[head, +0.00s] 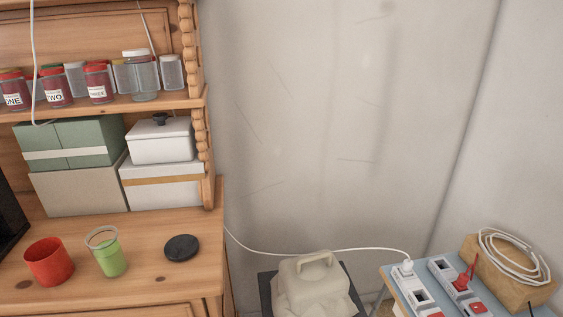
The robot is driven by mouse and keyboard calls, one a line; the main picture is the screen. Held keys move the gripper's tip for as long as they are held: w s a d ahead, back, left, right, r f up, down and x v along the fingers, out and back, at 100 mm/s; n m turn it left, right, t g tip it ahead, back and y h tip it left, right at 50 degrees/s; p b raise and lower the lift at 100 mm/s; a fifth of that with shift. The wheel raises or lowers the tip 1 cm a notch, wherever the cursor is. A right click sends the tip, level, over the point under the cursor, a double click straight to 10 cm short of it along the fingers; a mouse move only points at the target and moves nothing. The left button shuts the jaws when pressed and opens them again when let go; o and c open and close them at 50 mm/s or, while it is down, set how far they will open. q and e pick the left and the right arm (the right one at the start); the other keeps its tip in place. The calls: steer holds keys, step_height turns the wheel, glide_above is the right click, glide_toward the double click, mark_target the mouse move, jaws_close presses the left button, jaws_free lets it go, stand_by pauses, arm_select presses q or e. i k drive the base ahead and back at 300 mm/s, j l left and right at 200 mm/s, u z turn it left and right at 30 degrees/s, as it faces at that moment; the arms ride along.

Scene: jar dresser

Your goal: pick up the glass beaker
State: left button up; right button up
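A clear glass beaker (109,256) with green in its lower part stands upright on the wooden dresser top (150,288). Its rim looks open. A red cup (49,262) stands to its left, with a small gap. A black round lid or disc (182,248) lies flat to its right. Neither of my grippers shows in the head view.
The shelf (120,108) above holds several jars, including a clear one (143,78) with a white lid. Boxes and a white lidded container (161,142) stand behind the beaker. A blue-grey table with power strips (415,290) stands at right.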

mark_target(109, 253)
steer(key=u, duration=1.3)
